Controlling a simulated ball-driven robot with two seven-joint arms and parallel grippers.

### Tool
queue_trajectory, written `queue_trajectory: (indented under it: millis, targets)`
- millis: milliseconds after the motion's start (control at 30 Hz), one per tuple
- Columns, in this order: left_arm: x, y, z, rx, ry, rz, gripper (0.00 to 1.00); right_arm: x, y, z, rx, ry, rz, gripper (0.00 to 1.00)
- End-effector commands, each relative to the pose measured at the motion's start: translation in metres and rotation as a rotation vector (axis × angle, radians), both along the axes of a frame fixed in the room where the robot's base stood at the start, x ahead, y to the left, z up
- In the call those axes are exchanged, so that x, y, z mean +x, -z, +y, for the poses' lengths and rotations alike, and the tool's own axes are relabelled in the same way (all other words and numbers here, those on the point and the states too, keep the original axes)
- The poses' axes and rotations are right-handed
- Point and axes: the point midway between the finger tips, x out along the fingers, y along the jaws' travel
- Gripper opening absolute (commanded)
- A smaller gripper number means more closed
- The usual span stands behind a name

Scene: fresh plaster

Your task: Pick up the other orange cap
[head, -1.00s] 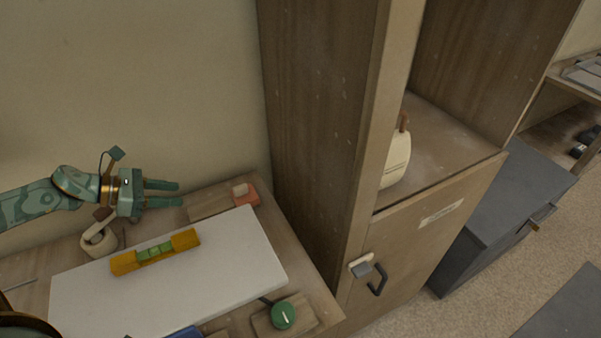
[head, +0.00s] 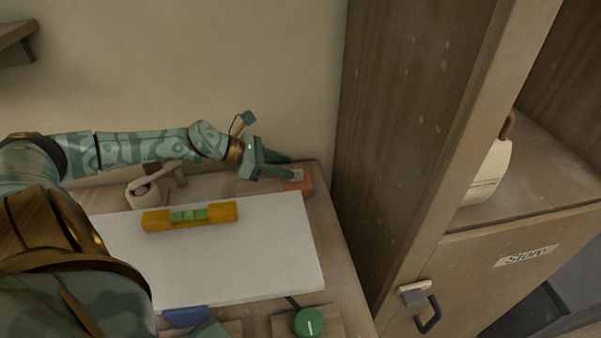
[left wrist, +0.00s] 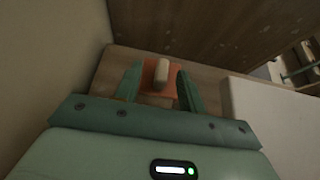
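An orange-red block with a pale beige piece on it (head: 299,182) is at the back right corner of the table; I take it to be the orange cap. It also shows in the left wrist view (left wrist: 158,78), beyond and between the fingertips. My left gripper (head: 290,167) is open above that corner, its fingers partly covering the block. The fingers stand apart on either side of it in the left wrist view, and no grip on it shows. A teal piece at the bottom edge of the head view may belong to my right gripper; its fingers cannot be made out.
A white board (head: 235,255) covers most of the table, with a yellow level with green parts (head: 190,215) on it. A beige-handled tool (head: 152,190) lies behind. A green knob (head: 308,322) and a blue thing (head: 185,317) are at the front. A wooden cabinet (head: 400,130) stands close right.

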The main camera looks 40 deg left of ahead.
Motion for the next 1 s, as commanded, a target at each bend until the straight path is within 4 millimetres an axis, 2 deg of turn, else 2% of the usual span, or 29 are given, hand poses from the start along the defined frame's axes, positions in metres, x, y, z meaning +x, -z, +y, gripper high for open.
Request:
queue_trajectory:
  millis: [33, 133, 300, 567, 600, 733, 1000]
  targets:
    - [0.005, 0.008, -0.006, 0.001, 0.002, -0.002, 0.4, -0.004, 0.009, -0.001, -0.002, 0.0, 0.008, 0.51]
    - [0.014, 0.017, -0.017, -0.001, 0.003, -0.002, 0.4, -0.008, 0.019, -0.003, -0.004, -0.001, 0.018, 0.51]
    - [0.026, 0.022, -0.026, -0.001, 0.001, -0.002, 0.4, -0.01, 0.024, -0.005, -0.006, -0.001, 0.023, 0.51]
    - [0.027, 0.022, -0.028, 0.001, 0.0, -0.001, 0.4, -0.011, 0.023, -0.005, -0.007, 0.0, 0.023, 0.51]
    - [0.027, 0.022, -0.028, 0.001, 0.0, -0.001, 0.37, -0.011, 0.023, -0.005, -0.007, 0.0, 0.023, 0.51]
    - [0.027, 0.022, -0.028, 0.001, 0.0, -0.001, 0.01, -0.011, 0.023, -0.005, -0.007, 0.0, 0.023, 0.51]
    - [0.027, 0.022, -0.028, 0.001, 0.0, -0.001, 0.0, -0.011, 0.023, -0.004, -0.006, 0.0, 0.024, 0.51]
